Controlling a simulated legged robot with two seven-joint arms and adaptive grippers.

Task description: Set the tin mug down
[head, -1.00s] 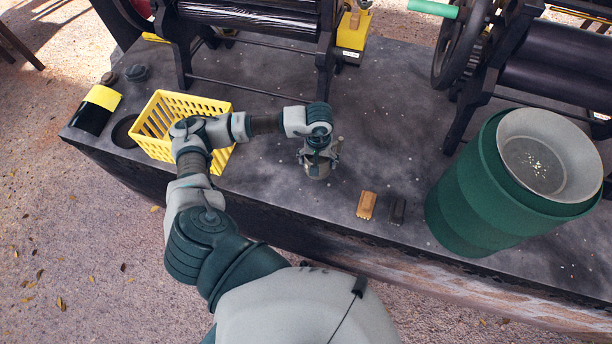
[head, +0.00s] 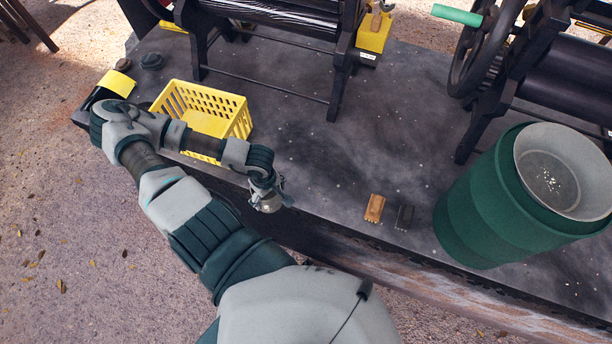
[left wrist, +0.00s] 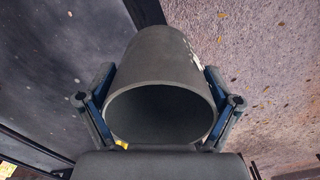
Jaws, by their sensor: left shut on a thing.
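The grey tin mug (head: 266,204) shows small at the end of my left arm in the head view, near the front edge of the dark worktop (head: 310,160). My left gripper (head: 268,190) is shut on it. In the left wrist view the mug (left wrist: 165,55) fills the middle, its open mouth facing the camera. The two fingers of the left gripper (left wrist: 158,95) press on its sides. Beyond it are worktop on the left and ground on the right, so the mug is at the front edge. Its base is hidden. My right gripper is not in view.
A yellow basket (head: 235,115) stands left of the mug, partly behind my arm. A tan brush-like block (head: 374,208) and a dark one (head: 405,216) lie to the right. A big green bin (head: 480,220) stands further right. Black roller machines (head: 335,90) stand behind. The worktop's middle is clear.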

